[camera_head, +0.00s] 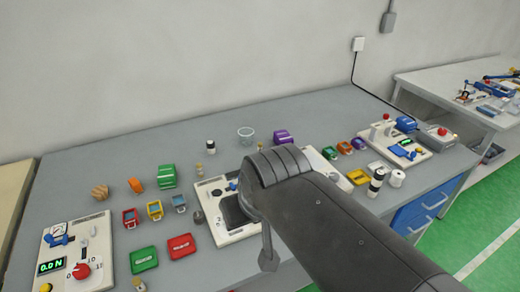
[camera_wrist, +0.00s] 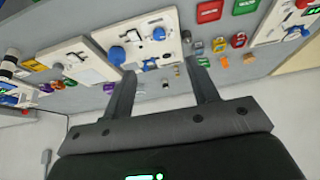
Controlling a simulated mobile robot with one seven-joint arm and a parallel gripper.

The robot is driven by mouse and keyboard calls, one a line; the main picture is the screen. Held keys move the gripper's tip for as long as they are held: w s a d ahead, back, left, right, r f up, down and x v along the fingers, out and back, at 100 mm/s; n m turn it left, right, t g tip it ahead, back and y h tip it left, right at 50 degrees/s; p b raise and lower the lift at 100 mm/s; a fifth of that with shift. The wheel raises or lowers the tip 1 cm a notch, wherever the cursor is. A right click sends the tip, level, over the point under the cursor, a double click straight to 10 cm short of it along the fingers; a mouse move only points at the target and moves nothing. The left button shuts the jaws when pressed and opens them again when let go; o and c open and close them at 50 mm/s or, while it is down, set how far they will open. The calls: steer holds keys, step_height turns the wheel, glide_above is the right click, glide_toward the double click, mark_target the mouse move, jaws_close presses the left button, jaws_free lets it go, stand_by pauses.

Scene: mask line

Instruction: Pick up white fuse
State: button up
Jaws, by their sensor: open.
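I cannot pick out the white fuse for certain. In the head view, small pale upright cylinders stand on the bench: a dark-topped one (camera_head: 211,147) near the back and a brownish one (camera_head: 199,171) in front of it. A larger white cylinder (camera_head: 397,178) and a black-and-white one (camera_head: 376,183) stand at the right. In the wrist view my gripper (camera_wrist: 160,68) is open and empty, its two fingers spread above the bench, with small items seen beyond and between them. My dark arm hides the middle of the bench in the head view.
The grey bench (camera_head: 105,165) carries a white panel with a display (camera_head: 75,252), a middle panel (camera_head: 215,205) and a right panel (camera_head: 400,148). Colored bins lie between, including a green one (camera_head: 144,259) and a red one (camera_head: 181,246). A clear cup (camera_head: 245,134) stands at the back.

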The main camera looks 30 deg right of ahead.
steer(key=shift+c, duration=0.8)
